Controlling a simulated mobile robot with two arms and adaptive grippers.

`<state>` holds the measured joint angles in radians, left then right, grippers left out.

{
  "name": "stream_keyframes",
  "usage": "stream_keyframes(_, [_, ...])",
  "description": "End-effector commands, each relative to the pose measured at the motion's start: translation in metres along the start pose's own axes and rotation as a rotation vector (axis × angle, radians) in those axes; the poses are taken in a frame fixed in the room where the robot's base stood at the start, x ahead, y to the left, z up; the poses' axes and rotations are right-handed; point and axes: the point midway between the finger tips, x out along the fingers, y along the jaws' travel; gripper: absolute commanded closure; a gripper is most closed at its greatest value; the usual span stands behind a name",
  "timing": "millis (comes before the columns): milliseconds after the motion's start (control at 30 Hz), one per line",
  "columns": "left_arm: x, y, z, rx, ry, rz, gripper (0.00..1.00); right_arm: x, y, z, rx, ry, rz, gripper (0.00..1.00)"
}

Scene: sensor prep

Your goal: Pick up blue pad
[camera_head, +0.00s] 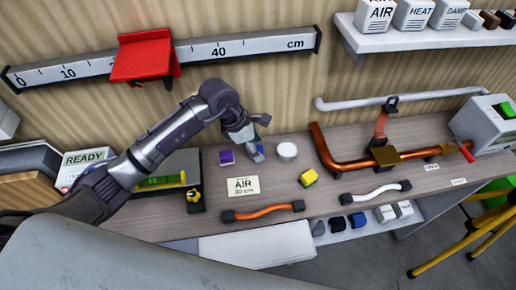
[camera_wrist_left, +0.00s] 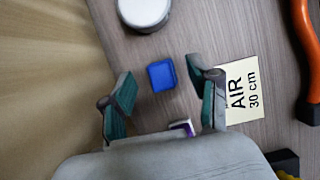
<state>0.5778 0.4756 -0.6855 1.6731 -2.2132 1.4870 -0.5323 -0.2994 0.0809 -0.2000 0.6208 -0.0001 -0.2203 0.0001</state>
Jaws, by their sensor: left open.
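The blue pad (camera_wrist_left: 162,75) lies on the wooden bench top, seen in the left wrist view between the two fingers. My left gripper (camera_wrist_left: 160,82) is open and empty, with its teal-lined fingers apart on either side of the pad in the picture. I cannot tell the exact height of the fingers above the bench. In the head view my left gripper (camera_head: 259,138) points down over the bench and hides most of the pad. My right gripper is in neither view.
A purple block (camera_head: 226,158) and the AIR 30 cm card (camera_head: 243,186) lie close by on the left. A white round container (camera_head: 287,151) stands just right of the gripper.

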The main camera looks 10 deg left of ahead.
Motion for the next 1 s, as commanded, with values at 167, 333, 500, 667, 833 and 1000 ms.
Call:
stream_keyframes(167, [0.018, -0.001, -0.002, -0.003, 0.004, -0.003, 0.4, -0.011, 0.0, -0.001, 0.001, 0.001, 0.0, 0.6])
stream_keyframes(333, [0.021, -0.001, -0.003, -0.002, 0.003, -0.002, 0.4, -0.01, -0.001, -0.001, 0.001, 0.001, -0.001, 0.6])
stream_keyframes(500, [0.021, -0.001, -0.003, -0.002, 0.003, -0.002, 0.55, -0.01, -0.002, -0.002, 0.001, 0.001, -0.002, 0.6])
stream_keyframes(667, [0.021, -0.001, -0.003, -0.002, 0.003, -0.002, 0.81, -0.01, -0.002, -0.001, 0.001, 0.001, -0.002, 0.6])
stream_keyframes(833, [0.021, 0.0, -0.003, -0.002, 0.003, -0.002, 1.0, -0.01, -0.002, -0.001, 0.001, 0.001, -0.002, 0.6])
stream_keyframes(1000, [0.021, 0.0, -0.003, -0.002, 0.003, -0.001, 1.0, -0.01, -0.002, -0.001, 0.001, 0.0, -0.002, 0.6])
